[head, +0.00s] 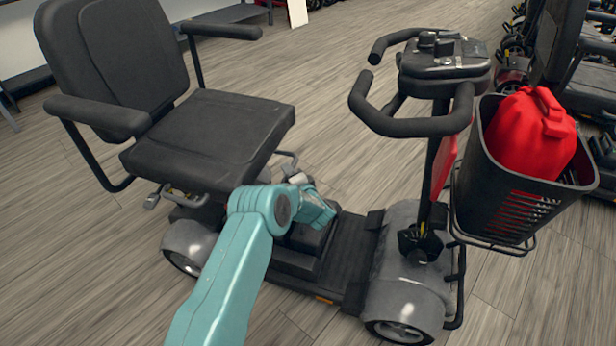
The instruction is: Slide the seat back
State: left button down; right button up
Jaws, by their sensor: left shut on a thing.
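The black scooter seat (210,130), with its backrest (120,50) and two armrests, stands at the left on the grey scooter. A thin metal bar (288,156) sticks out from under the seat's near right edge. My left gripper (299,178) is at this bar, just below the seat cushion, and is shut on it. My teal wrist hides part of the contact and the seat post. Another small lever (153,200) shows under the seat's left edge. My right gripper is not in view.
The tiller with its black handlebars (415,125) rises to the right of my arm. A black basket (505,195) holding a red can (530,130) hangs on the scooter's front. Other scooters stand at the upper right. Wooden floor is clear around the scooter.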

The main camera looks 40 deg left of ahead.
pick_arm(q)
jog(key=shift+s+a, duration=0.15)
jog(key=shift+a, duration=0.25)
jog(key=c, duration=1.1)
grip_release()
jog(key=shift+s+d+r, duration=0.1)
jog(key=shift+d, duration=0.15)
jog(key=shift+p+v, duration=2.75)
jog(key=shift+v, duration=5.15)
jog(key=shift+s+a, duration=0.1)
jog(key=shift+s, duration=0.05)
